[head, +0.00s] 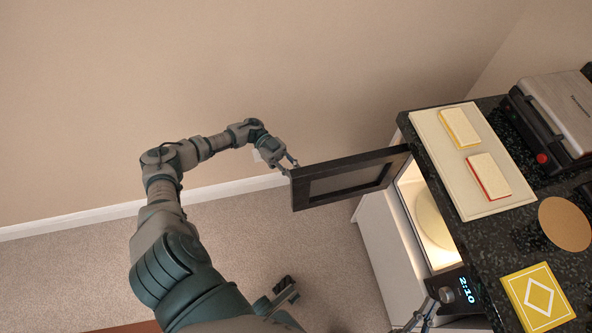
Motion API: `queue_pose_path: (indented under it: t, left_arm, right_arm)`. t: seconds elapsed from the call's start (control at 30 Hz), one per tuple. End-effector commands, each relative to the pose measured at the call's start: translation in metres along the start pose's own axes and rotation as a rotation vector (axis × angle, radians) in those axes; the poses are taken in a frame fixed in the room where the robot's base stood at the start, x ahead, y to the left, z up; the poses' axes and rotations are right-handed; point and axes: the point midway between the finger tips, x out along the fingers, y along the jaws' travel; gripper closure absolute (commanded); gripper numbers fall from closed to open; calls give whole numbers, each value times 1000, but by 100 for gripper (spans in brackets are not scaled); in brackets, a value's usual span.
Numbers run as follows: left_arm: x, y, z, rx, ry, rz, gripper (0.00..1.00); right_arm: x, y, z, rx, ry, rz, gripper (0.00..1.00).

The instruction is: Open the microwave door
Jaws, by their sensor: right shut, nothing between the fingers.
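The microwave (401,212) sits under the dark counter with its lit inside and pale round plate (434,218) showing. Its black-framed door (349,181) stands swung well out to the left, free edge away from the opening. My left gripper (292,163) is at the upper corner of that free edge; I cannot tell whether it touches, or whether its fingers are apart. My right gripper (427,309) is shut and empty at the bottom edge, by the microwave's panel with the blue 2:10 display (467,290). Part of it is cut off by the frame.
The speckled counter (468,231) holds a cream board (443,142) with two sponge-like blocks, a grill-like appliance (560,112), a round brown-topped thing (565,223) and a yellow box (539,298). The carpet (325,247) left of the cabinet is mostly clear; a wall is behind.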

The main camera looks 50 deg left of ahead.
Motion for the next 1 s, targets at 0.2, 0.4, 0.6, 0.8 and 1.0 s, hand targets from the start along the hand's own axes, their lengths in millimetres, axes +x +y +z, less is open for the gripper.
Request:
queue_pose_path:
  t: [0.2,0.4,0.6,0.8,1.0]
  left_arm:
    - [1,-1,-2,4,1,-2,63]
    - [-4,-3,-3,7,0,-4,63]
    - [-38,-3,-1,6,0,-8,63]
    - [-68,-3,0,5,4,-6,63]
    - [-77,-2,1,4,4,-2,63]
  right_arm:
    - [0,0,0,0,0,0,100]
    - [-2,2,-4,-2,8,0,100]
    - [-1,1,-3,-1,6,0,100]
    - [-1,1,-2,-1,5,0,100]
    - [-1,1,-2,0,5,0,100]
